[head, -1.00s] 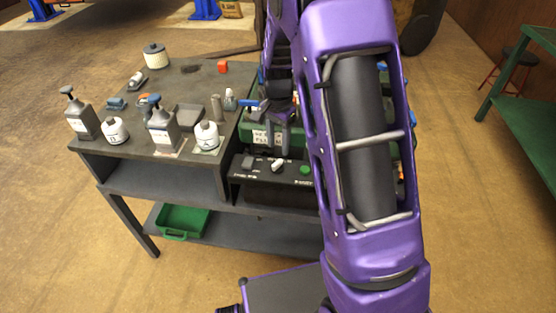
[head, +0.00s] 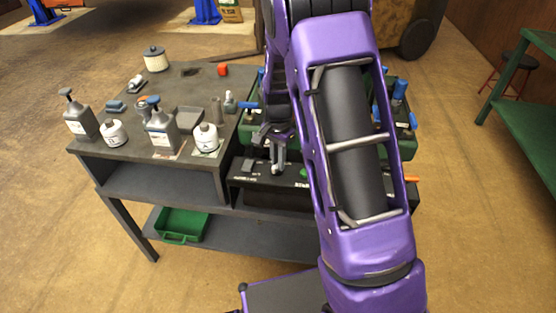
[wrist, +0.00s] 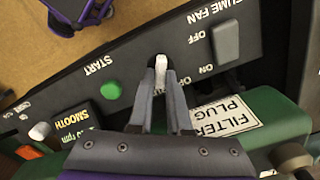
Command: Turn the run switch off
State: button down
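The run switch is a white lever (wrist: 160,72) on the black control panel (wrist: 130,62) in the wrist view. My gripper (wrist: 161,80) is at it, one finger on each side, the fingertips closed in against the lever. ON and OFF lettering shows close to the lever, partly covered by my fingers.
A green START button (wrist: 111,90) sits left of the lever, and a grey fume fan switch (wrist: 227,42) sits right. A white knob (wrist: 40,131) is farther left. The bench (head: 140,135) left of the panel holds several bottles and jars.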

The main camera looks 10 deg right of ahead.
aim_at(276, 164)
jog(key=shift+n, duration=0.5)
jog(key=n, duration=0.4)
jog(key=shift+n, duration=0.3)
jog(key=n, duration=0.3)
jog(key=n+p, duration=0.1)
jog(key=n, duration=0.2)
jog(key=shift+w+a, duration=0.1)
jog(key=shift+a, duration=0.1)
jog(key=shift+n, duration=0.4)
jog(key=c, duration=0.9)
grip_release()
jog(key=shift+o, duration=0.2)
notch_tip(276, 164, up, 18)
jog(key=p, duration=0.2)
jog(key=shift+f+p, duration=0.25)
jog(key=shift+p, duration=0.15)
